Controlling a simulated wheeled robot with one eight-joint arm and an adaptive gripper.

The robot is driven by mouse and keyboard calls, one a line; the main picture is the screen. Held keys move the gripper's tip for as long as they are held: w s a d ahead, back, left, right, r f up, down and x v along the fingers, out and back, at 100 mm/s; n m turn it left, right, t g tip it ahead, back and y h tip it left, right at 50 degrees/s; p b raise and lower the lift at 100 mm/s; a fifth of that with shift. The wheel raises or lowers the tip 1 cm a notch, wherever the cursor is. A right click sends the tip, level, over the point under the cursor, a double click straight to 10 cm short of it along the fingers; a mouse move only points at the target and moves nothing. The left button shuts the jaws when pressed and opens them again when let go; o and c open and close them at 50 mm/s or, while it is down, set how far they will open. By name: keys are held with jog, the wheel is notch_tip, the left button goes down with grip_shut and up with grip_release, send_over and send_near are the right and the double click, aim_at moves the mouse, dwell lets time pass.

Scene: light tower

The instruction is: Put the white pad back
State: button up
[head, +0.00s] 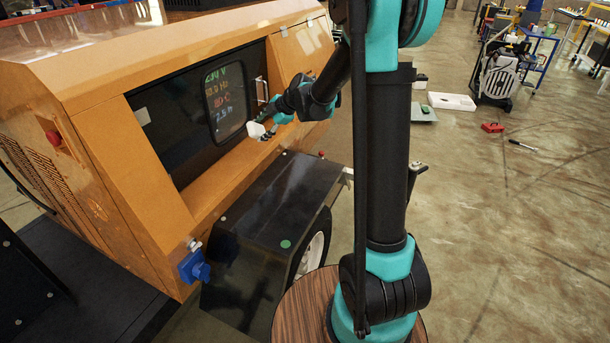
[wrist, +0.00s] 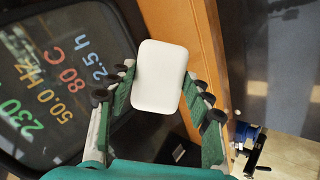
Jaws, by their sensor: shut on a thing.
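The white pad (wrist: 160,76) is a small block with rounded corners. In the wrist view it sits between the two green fingers of my gripper (wrist: 158,98), which are shut on it. In the head view the pad (head: 256,130) is a small pale shape at the tip of my gripper (head: 265,130). My gripper holds it in front of the recessed dark panel of the orange machine, near the lower right of the display. I cannot tell whether the pad touches the machine.
The orange machine (head: 120,75) has a recessed panel with a lit display (head: 226,101) and a metal handle (head: 261,91). A black fender (head: 270,205) juts out below the opening. A blue connector (head: 194,266) sticks out at the lower corner. Open floor (head: 500,220) lies to the right.

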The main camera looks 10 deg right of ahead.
jog(key=s+d+n+g+h, duration=0.25)
jog(key=d+n+h, duration=0.6)
jog(key=d, duration=0.75)
jog(key=shift+m+t+h, duration=0.45)
jog(key=shift+m+h, duration=0.2)
jog(key=shift+m, duration=0.2)
jog(key=f, duration=1.8)
jog(key=shift+s+d+f, duration=0.1)
jog(key=shift+s+f, duration=0.1)
jog(key=shift+f, duration=0.15)
jog(key=o, duration=1.1)
